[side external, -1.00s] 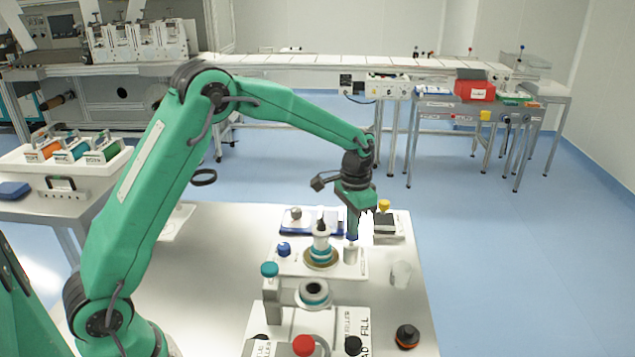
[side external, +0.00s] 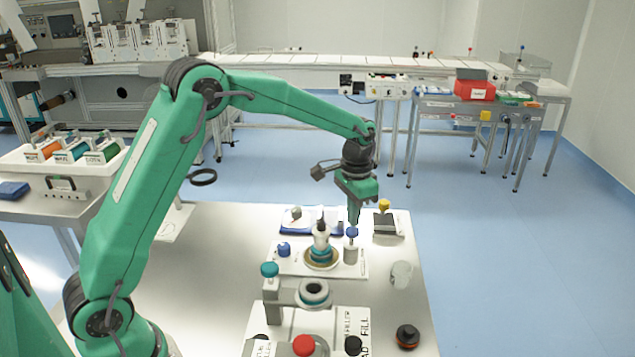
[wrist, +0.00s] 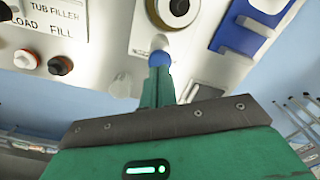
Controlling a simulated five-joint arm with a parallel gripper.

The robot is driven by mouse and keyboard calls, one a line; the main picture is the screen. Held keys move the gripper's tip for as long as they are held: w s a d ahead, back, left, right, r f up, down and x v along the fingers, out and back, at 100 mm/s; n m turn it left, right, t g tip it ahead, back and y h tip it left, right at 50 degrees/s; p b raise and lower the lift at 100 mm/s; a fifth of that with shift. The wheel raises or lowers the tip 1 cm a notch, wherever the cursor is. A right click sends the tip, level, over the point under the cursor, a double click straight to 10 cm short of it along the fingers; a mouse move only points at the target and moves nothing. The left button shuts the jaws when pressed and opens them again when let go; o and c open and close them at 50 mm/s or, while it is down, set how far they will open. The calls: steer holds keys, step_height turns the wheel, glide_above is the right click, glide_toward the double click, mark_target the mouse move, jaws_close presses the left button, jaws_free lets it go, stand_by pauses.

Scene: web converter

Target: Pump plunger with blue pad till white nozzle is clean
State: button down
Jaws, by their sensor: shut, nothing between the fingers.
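The plunger's blue pad (side external: 351,231) sits on top of a small white cylinder (side external: 350,252) on the white station plate. My gripper (side external: 353,221) is shut and empty, pointing down just above the pad. In the wrist view the fingertips (wrist: 159,72) line up with the blue pad (wrist: 160,58) and partly hide it; I cannot tell whether they touch. A white nozzle-like piece (side external: 321,236) with a dark tip stands left of the plunger on a round teal and brown base. It is too small to tell how clean it is.
A clear cup (side external: 401,273) stands at the right. A black block with a yellow knob (side external: 384,205) and a blue tray (side external: 297,228) lie behind. A tub filler panel with a red button (side external: 304,345) is in front. The table's left side is mostly clear.

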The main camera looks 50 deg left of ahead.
steer(key=shift+r, duration=0.1)
stand_by(0.3)
step_height(320, 180, up, 6)
steer(key=shift+f, duration=0.1)
stand_by(0.7)
steer(key=s+r+n+t, duration=0.1)
steer(key=s+r+t, duration=0.1)
steer(key=s+r, duration=0.45)
steer(key=s+r+n+t, duration=0.1)
steer(key=s+r, duration=0.2)
steer(key=s, duration=0.6)
steer(key=s+f+n+t, duration=0.1)
steer(key=s+f+t, duration=0.1)
steer(key=s, duration=1.2)
steer(key=shift+a+f+t, duration=0.3)
steer(key=shift+a+f, duration=0.05)
steer(key=shift+a, duration=0.05)
